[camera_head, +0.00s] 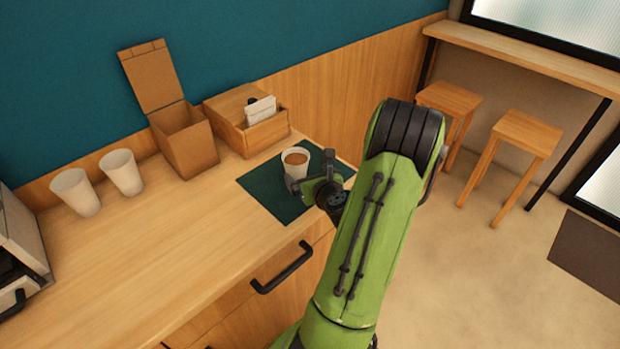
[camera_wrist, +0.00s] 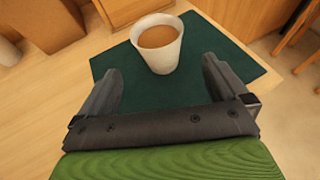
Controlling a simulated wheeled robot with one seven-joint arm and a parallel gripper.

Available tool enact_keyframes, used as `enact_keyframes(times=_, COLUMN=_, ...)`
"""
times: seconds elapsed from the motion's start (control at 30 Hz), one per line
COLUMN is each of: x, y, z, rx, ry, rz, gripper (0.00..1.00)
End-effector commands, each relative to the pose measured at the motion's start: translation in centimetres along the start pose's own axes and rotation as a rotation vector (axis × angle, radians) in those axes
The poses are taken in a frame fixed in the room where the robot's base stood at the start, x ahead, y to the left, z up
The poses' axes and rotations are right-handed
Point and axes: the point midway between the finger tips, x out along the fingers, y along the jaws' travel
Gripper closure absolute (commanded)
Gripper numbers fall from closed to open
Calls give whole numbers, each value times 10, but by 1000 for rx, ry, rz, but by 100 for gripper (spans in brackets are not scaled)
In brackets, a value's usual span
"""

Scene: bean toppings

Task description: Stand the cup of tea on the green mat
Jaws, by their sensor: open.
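The cup of tea (camera_head: 296,160) is white with brown liquid and stands upright on the dark green mat (camera_head: 263,186). In the wrist view the cup (camera_wrist: 159,55) is just ahead of my fingertips, with the mat (camera_wrist: 225,90) under it and around it. My gripper (camera_head: 311,184) is at the near side of the cup, low over the mat. In the wrist view its two fingers (camera_wrist: 160,78) are spread wide with nothing between them. The gripper hides part of the mat in the head view.
Two white cups (camera_head: 121,173) stand at the left on the wooden counter (camera_head: 165,240). An open cardboard box (camera_head: 187,140) and a wooden holder (camera_head: 246,125) with white cards stand behind the mat. The left-centre of the counter is clear. A dark appliance edge shows at far left.

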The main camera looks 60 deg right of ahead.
Motion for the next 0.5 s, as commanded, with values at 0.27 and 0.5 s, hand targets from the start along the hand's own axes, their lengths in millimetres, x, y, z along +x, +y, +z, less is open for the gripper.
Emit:
enact_keyframes(times=0.27, x=-16, y=1, z=1, rx=-1, ry=-2, rz=1, gripper=0)
enact_keyframes(times=0.5, x=-23, y=100, z=27, rx=-549, ry=9, rz=278, gripper=0)
